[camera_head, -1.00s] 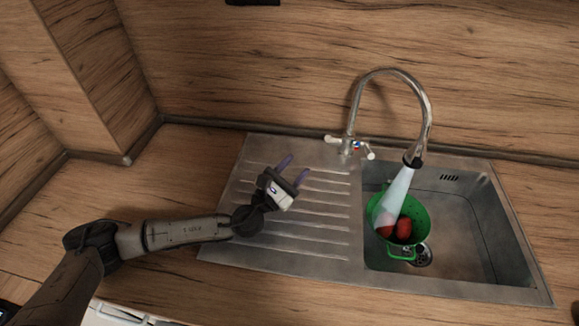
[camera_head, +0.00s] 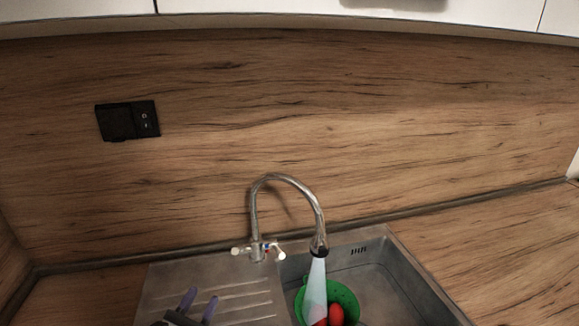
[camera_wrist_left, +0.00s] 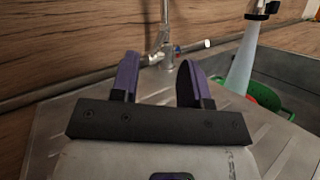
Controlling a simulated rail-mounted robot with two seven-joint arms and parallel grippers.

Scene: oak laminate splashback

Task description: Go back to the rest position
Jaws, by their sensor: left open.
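My left gripper (camera_head: 198,304) is at the bottom edge of the head view, over the ribbed drainboard (camera_head: 248,287). Its two purple fingers are apart with nothing between them, and they also show in the left wrist view (camera_wrist_left: 158,80). My left arm is mostly below the frame. My right gripper is in neither current view. Right of the left gripper, a green colander (camera_head: 345,297) with red items (camera_head: 336,314) sits in the sink basin (camera_head: 378,283). Water (camera_head: 315,285) runs into it from the curved tap (camera_head: 286,178). The colander's lower part is cut off.
The tap's body and handles (camera_head: 258,251) stand behind the drainboard, near my left fingers. A wooden splashback (camera_head: 400,140) closes off the back, with a black socket (camera_head: 128,121) on it. White cupboards (camera_head: 260,8) hang above. Wooden worktop (camera_head: 520,255) to the right is clear.

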